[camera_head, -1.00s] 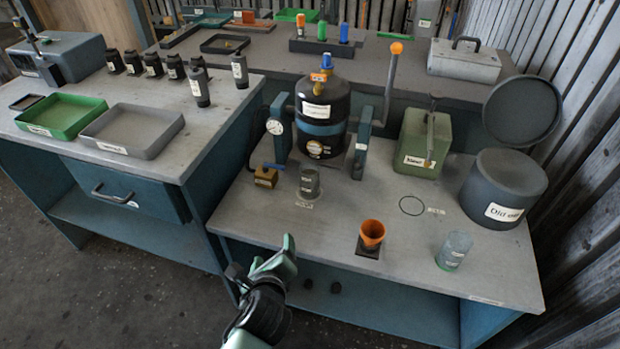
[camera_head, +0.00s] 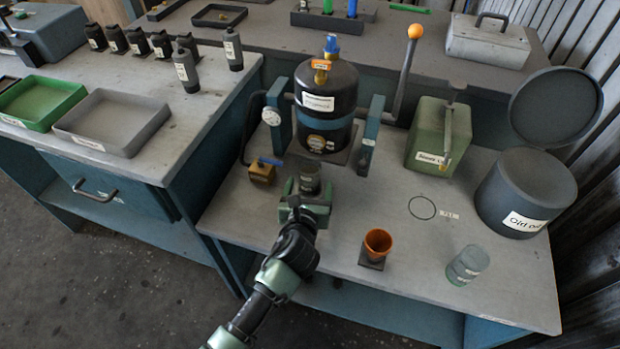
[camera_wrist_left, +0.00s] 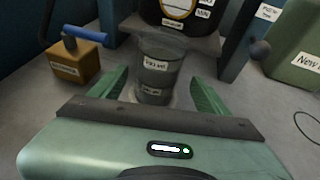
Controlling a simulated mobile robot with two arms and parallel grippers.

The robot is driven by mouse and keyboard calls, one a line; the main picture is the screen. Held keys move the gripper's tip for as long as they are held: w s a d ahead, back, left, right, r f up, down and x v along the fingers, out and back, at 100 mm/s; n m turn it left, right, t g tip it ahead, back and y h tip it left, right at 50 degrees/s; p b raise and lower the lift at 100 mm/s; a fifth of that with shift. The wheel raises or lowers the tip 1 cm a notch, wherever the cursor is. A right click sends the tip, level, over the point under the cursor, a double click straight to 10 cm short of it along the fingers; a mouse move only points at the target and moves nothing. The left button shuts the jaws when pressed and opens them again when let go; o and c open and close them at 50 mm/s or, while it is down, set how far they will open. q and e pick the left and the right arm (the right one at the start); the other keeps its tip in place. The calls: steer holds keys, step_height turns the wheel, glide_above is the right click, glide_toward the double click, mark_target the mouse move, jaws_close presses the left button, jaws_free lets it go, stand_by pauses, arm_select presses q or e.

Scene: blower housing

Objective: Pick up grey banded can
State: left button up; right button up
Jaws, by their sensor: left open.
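The grey banded can (camera_head: 310,178) stands upright on the lower bench, in front of the black blower vessel; its lower part is hidden by my gripper in the head view. In the left wrist view the can (camera_wrist_left: 156,70) shows dark grey bands and pale labels. My left gripper (camera_head: 306,192) is open. Its green fingers (camera_wrist_left: 160,92) reach forward on either side of the can, with a gap visible at each side. My right gripper is in neither view.
A brass block with a blue lever (camera_head: 262,171) stands close left of the can. The black vessel (camera_head: 326,100) is just behind. An orange cup (camera_head: 377,243), a clear jar (camera_head: 467,265) and a green canister (camera_head: 437,135) stand to the right. The bench around the drawn circle is clear.

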mark_target(308, 186)
arm_select(q)
steer(key=x, duration=0.3)
steer(key=shift+w+a+f+b, duration=0.15)
steer(key=shift+w+f+b, duration=0.15)
steer(key=shift+f, duration=0.1)
steer(key=shift+w, duration=0.2)
steer(key=c, duration=1.4)
steer(key=shift+c, duration=0.8)
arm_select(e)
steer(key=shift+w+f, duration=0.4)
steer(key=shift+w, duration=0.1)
arm_select(q)
steer(key=shift+r, duration=0.15)
